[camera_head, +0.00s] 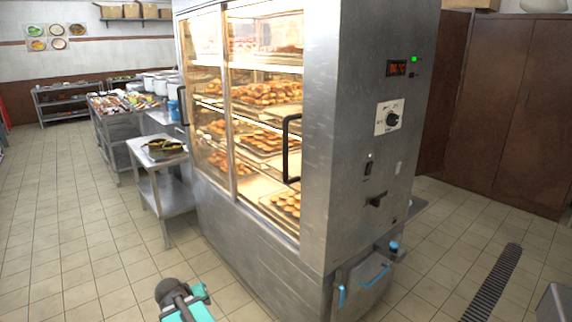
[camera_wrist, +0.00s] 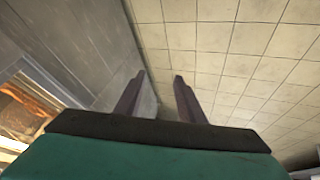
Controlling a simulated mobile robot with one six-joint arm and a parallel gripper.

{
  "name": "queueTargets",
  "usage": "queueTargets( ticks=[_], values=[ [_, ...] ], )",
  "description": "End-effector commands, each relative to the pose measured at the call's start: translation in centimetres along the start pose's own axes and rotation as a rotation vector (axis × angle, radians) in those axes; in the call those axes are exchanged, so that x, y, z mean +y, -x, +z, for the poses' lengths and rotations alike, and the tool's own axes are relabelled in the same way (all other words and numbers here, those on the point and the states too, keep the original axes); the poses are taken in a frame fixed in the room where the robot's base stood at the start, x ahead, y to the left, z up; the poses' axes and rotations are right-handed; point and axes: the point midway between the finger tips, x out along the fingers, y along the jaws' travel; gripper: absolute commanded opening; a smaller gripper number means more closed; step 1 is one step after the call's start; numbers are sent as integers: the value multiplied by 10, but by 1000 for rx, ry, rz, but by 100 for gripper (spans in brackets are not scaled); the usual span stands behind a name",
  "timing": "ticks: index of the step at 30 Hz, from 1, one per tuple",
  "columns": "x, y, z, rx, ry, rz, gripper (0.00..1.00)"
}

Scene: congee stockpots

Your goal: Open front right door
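A tall steel display cabinet (camera_head: 320,220) with glass front doors fills the middle of the head view. Its front right door (camera_head: 262,125) looks shut and has a black vertical handle (camera_head: 286,150) near its right edge. Trays of pastries show behind the glass. In the wrist view my gripper (camera_wrist: 160,85) is open, with two dark fingers apart and nothing between them. The cabinet's steel side (camera_wrist: 75,50) runs along the left there, with a lit glass part (camera_wrist: 22,108) at lower left. In the head view my arm is at the bottom, low in front of the cabinet; the fingers cannot be made out.
A low steel side table (camera_head: 165,180) with a dark tray stands left of the cabinet, with a longer loaded table (camera_head: 120,105) behind. A steel bin-like box (camera_head: 362,285) with blue handles juts out at the cabinet's right foot. The tiled floor (camera_head: 60,230) at left is clear.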

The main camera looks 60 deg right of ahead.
Motion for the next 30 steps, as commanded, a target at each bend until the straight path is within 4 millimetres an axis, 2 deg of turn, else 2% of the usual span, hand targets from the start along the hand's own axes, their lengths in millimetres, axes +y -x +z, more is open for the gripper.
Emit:
queueTargets(
  ticks=[1,6,15,24,30],
  values=[
    [13,4,-16,34,-26,14,36],
    [58,26,-66,144,-112,61,36],
    [146,79,-140,342,-252,151,36],
    [239,149,-194,540,-380,247,36],
    [301,204,-217,673,-457,315,36]
  ],
)
